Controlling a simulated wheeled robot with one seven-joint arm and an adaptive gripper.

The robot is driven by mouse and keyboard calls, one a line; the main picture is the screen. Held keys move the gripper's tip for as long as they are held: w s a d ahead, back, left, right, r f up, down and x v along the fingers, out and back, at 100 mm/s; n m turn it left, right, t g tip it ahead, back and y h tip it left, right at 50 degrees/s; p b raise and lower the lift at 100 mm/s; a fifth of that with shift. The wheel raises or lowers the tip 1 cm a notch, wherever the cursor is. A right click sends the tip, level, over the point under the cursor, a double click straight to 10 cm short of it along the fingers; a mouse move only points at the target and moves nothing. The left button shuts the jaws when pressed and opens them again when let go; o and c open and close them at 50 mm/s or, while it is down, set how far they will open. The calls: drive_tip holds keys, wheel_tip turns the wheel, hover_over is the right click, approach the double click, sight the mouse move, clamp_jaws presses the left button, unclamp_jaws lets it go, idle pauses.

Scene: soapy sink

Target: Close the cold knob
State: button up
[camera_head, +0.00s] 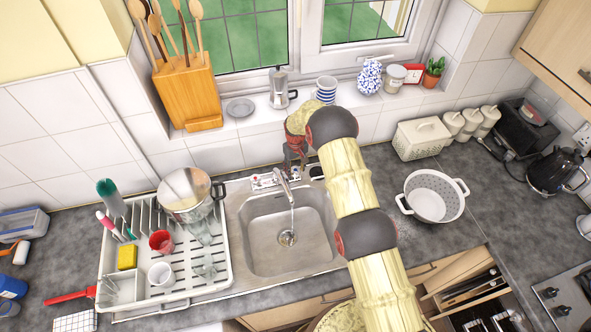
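The faucet (283,181) stands at the back edge of the steel sink (258,235). A thin stream of water (291,218) falls from its spout toward the drain. A knob (255,179) shows at the left of the faucet base. A dark part (317,171) is at the right of the base, close to my arm; I cannot tell if it is the cold knob. My gripper (291,158) points down just behind and above the faucet. Its fingers are small and partly hidden by my arm, so their opening and any contact are unclear.
A white dish rack (190,283) with a pot (185,190) and cups stands left of the sink. A white colander (434,196) is on the right counter. A moka pot (279,88) and striped cups (326,88) stand on the windowsill behind my gripper.

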drive_tip(key=c, duration=0.8)
drive_tip(key=shift+b, duration=0.6)
drive_tip(key=m+b, duration=0.2)
drive_tip(key=b, duration=0.2)
drive_tip(key=shift+f+m, duration=0.2)
drive_tip(key=shift+m, duration=0.2)
drive_tip(key=m+b, duration=0.2)
drive_tip(key=b, duration=0.1)
drive_tip(key=shift+r+m, duration=0.2)
drive_tip(key=shift+m, duration=0.2)
drive_tip(key=o, duration=1)
drive_tip(key=shift+o, duration=0.8)
